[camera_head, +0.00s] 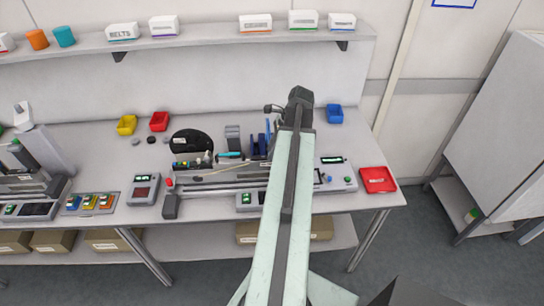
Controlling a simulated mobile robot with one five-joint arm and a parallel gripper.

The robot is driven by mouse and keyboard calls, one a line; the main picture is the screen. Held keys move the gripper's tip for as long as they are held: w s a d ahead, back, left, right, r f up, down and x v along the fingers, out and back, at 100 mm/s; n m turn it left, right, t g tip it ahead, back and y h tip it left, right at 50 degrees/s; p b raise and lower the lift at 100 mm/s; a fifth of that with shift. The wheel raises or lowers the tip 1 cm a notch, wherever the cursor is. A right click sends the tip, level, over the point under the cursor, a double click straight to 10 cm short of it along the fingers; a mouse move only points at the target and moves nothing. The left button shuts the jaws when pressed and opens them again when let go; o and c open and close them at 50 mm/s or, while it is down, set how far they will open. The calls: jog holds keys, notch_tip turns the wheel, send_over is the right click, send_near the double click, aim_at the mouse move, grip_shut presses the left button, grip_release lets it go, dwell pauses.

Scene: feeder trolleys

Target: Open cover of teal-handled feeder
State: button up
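A thin teal bar (230,154), which looks like a feeder handle, lies among small parts on the bench, left of my arm. Long grey rails or feeder bodies (215,187) run along the bench in front of it and pass behind my arm. Blue upright parts (257,145) stand right of the teal bar, close to my arm. I cannot tell which cover belongs to the teal handle, or how it stands. My arm reaches over the bench, its dark end (300,97) above the back of the bench. The gripper's fingers cannot be made out.
A black reel (191,141) lies behind the feeders. A blue bin (335,114), a red tray (377,180), and yellow (127,125) and red (159,121) bins stand on the bench. A shelf (200,42) with boxes overhangs the back.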

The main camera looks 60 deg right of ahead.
grip_shut()
dwell(1.4)
